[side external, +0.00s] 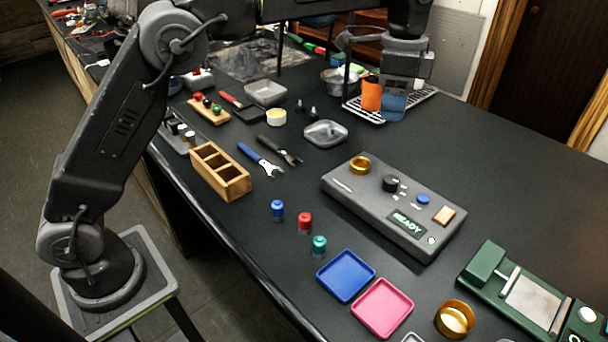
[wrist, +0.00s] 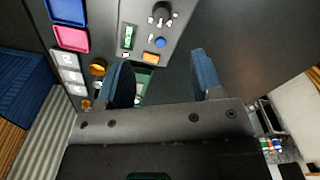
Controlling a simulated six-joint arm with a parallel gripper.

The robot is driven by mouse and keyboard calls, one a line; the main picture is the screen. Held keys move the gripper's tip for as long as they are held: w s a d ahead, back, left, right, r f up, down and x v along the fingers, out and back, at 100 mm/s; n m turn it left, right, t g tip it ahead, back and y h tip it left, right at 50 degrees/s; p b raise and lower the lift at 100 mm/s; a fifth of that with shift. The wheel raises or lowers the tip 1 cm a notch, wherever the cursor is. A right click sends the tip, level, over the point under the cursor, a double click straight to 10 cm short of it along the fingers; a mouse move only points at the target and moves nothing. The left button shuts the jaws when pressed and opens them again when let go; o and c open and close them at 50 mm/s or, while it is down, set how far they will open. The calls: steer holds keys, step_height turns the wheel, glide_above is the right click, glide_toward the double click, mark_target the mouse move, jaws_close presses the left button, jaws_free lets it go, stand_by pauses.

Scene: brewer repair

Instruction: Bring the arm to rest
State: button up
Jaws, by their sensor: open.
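My gripper (side external: 384,98) hangs at the end of my arm at the back right of the table in the side external view, in front of a wire rack. In the wrist view my gripper (wrist: 158,60) shows two dark blue fingers spread well apart, with nothing held between them. An orange piece (side external: 371,94) shows beside the fingers in the side view; I cannot tell whether it belongs to the gripper or stands behind it.
A grey control box (side external: 345,187) reading READY stands mid-table. Blue (side external: 345,276) and pink (side external: 382,307) trays, a brass ring (side external: 455,319) and a green device (side external: 485,264) lie in front. A wooden box (side external: 221,172) stands left; the rack (side external: 428,95) is close to my gripper.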

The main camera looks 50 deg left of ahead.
steer(key=s+a+r+n+t, duration=0.25)
steer(key=s+a+n, duration=0.2)
steer(key=s, duration=0.35)
steer(key=s+a+r+n+t, duration=0.1)
steer(key=s+a+r+n, duration=0.2)
steer(key=s+a, duration=0.35)
steer(key=s+a+f+n+t, duration=0.1)
steer(key=s+f, duration=0.3)
steer(key=s, duration=0.4)
steer(key=s+a+f+n+t, duration=0.1)
steer(key=s+a+f+n, duration=0.1)
steer(key=s+f+n, duration=0.2)
steer(key=s+f, duration=0.1)
steer(key=s, duration=0.2)
steer(key=shift+s, duration=0.35)
